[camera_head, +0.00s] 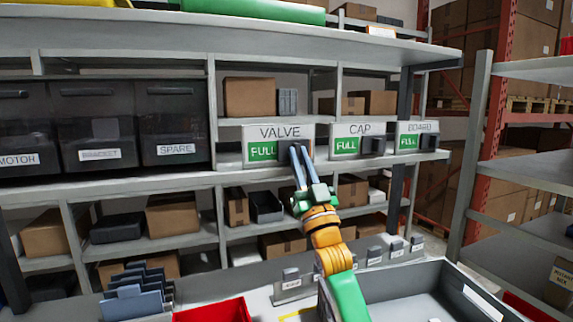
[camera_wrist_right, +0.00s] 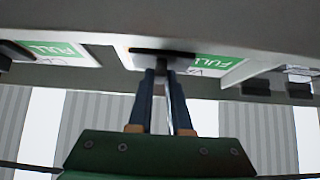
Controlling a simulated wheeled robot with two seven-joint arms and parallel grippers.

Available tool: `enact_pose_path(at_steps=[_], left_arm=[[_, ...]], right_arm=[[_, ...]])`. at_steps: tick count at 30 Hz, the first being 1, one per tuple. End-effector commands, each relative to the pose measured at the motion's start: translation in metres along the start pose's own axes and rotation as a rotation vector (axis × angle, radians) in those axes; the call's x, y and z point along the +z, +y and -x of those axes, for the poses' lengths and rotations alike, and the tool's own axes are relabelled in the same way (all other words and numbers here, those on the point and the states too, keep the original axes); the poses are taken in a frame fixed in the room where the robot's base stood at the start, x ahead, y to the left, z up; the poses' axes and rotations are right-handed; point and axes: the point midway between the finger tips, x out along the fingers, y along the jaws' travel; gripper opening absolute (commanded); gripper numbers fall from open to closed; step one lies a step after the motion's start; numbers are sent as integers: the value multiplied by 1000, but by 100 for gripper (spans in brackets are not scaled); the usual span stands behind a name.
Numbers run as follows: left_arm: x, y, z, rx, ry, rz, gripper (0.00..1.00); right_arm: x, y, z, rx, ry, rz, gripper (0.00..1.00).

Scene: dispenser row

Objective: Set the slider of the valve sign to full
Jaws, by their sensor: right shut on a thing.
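The valve sign (camera_head: 279,132) is a white plate on the shelf edge, with a green FULL field showing on its left half. My right gripper (camera_head: 300,150) reaches up to the right half of this sign. In the right wrist view the dark slider (camera_wrist_right: 150,52) sits at the tips of my right gripper (camera_wrist_right: 163,72), which is shut on it. The sign's green FULL field (camera_wrist_right: 212,62) shows beside the slider in that view. The fingers hide most of the slider in the head view. My left gripper is not in view.
The cap sign (camera_head: 345,130) and board sign (camera_head: 415,127) stand to the right, each with green FULL showing and a dark slider on its right part. Dark bins (camera_head: 95,128) stand to the left. A red bin (camera_head: 213,312) and a grey tray (camera_head: 452,270) are below.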

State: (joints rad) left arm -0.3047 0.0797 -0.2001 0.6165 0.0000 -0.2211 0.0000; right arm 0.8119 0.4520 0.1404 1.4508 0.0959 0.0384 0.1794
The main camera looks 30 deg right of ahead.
Motion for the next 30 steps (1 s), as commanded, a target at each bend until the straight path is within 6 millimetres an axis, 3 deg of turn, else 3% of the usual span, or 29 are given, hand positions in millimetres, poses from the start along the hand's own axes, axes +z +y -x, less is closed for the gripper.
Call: enact_pose_path(at_steps=[5, 14, 15, 18, 30], left_arm=[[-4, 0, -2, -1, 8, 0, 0], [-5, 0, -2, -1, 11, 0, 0], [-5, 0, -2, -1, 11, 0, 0], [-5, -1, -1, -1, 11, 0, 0], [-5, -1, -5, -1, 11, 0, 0]], right_arm=[[1, 17, 1, 1, -3, 1, 0], [0, 18, 1, 2, -2, -2, 0], [0, 18, 1, 2, -2, -2, 28], [0, 18, 1, 1, -1, -2, 48], [3, 17, 4, 1, -2, -2, 48]])
